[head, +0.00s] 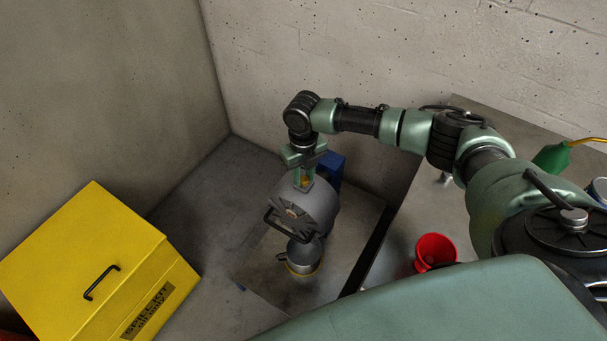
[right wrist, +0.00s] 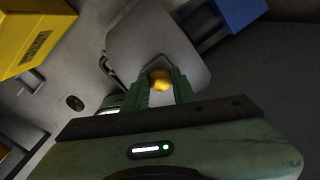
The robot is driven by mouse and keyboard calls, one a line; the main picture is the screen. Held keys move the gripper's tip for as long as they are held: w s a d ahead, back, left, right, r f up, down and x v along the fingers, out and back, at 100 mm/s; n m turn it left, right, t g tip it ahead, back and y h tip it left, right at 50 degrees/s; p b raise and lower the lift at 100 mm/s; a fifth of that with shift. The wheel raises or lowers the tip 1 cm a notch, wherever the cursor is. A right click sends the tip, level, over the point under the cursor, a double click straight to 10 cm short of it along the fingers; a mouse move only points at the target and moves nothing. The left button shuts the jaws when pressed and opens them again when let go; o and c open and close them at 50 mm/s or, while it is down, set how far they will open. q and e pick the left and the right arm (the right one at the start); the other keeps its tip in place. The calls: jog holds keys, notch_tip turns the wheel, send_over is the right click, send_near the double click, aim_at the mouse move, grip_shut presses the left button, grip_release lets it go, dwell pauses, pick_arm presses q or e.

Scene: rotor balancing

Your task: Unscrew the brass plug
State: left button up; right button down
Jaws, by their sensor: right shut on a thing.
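The brass plug (right wrist: 160,79) shows as a rounded yellow cap between my right gripper's green fingers in the right wrist view. In the head view a bit of the brass plug (head: 305,181) shows low between the fingers, at the top of the grey rounded housing (head: 318,208). My right gripper (head: 303,178) points down from above and is shut on the plug. The fingers also show in the right wrist view (right wrist: 160,90). I cannot tell how far the plug is turned. My left gripper is in neither view.
A grey metal can (head: 303,258) stands under the housing. A blue block (head: 331,166) is behind it. A yellow spill kit box (head: 85,262) is at left. A red funnel (head: 434,251) and a green can (head: 552,157) stand on the bench at right. Walls close off the back.

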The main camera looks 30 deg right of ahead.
jog(key=n, duration=0.3)
jog(key=shift+a, duration=0.1)
jog(key=shift+n, duration=1.2)
jog(key=c, duration=1.1)
grip_release()
jog(key=shift+c, duration=0.5)
jog(key=shift+s, duration=0.15)
